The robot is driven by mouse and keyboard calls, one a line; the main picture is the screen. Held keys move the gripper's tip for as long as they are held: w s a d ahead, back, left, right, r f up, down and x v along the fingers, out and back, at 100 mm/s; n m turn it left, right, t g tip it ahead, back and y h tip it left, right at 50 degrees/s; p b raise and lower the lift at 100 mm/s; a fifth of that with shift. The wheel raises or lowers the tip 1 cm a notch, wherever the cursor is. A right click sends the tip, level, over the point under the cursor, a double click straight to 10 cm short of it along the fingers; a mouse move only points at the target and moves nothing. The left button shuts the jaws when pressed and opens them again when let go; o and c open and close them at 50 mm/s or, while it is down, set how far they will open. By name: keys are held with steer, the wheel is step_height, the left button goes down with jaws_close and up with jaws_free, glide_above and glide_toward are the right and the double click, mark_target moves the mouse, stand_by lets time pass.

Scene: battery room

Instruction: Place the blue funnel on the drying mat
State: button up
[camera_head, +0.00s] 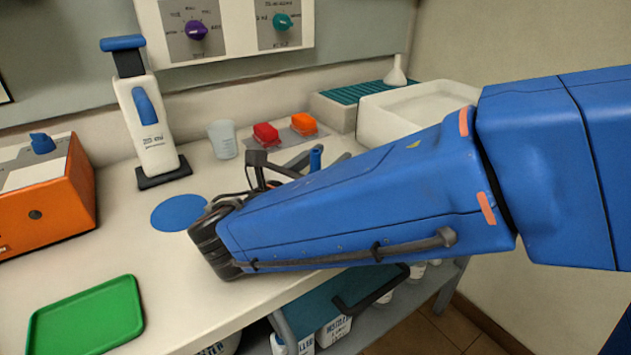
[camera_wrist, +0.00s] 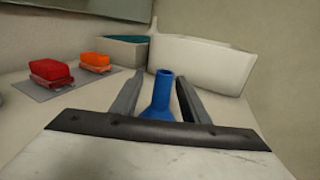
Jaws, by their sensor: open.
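The blue funnel (camera_wrist: 162,92) stands spout up on the counter, between the two fingers of my gripper (camera_wrist: 161,76) in the wrist view. The fingers are apart, with a gap showing on each side of the spout. Its flared lower part is partly hidden behind the gripper body. In the head view only the blue spout (camera_head: 316,157) shows above my arm. A flat round blue mat (camera_head: 178,212) lies bare on the counter, left of my wrist. I cannot tell for sure that it is the drying mat.
A green tray (camera_head: 86,317) lies at front left. An orange device (camera_head: 45,205) and a white bottle-like stand (camera_head: 150,125) are on the left. A beaker (camera_head: 222,139), red block (camera_head: 265,134), orange block (camera_head: 303,124), teal-topped box (camera_head: 335,110) and white basin (camera_head: 372,122) stand behind.

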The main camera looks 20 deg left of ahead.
jaws_close()
